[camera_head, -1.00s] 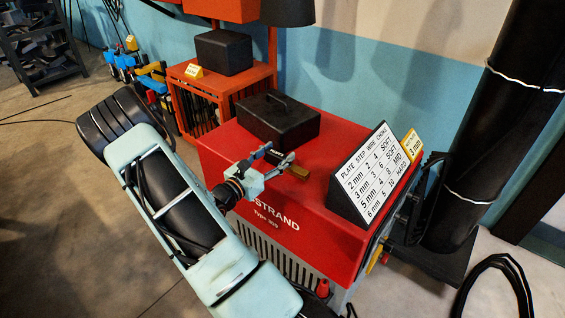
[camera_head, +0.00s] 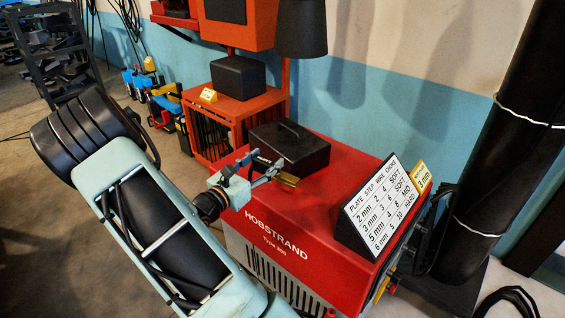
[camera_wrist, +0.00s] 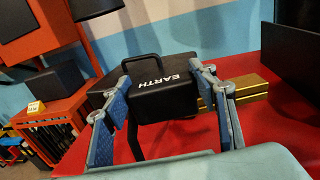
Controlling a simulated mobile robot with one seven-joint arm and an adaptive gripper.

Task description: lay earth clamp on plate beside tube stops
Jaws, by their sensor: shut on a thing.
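My gripper (camera_wrist: 165,95) has its two blue-grey fingers shut on the earth clamp (camera_wrist: 165,98), a black block lettered EARTH with a brass bar (camera_wrist: 250,87) sticking out to the right. In the head view my gripper (camera_head: 268,170) is over the red machine top by the black box, and only the clamp's brass end (camera_head: 289,180) shows clearly. Whether the clamp touches the top or hangs above it is hard to tell. I cannot make out the plate or the tube stops in either view.
The red machine (camera_head: 330,190) carries a black box with a handle (camera_head: 305,150) and a white table sign (camera_head: 378,205) with a yellow tag. A dark cylinder (camera_head: 500,170) stands to the right. An orange rack (camera_head: 215,140) stands behind. The red top between box and sign is clear.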

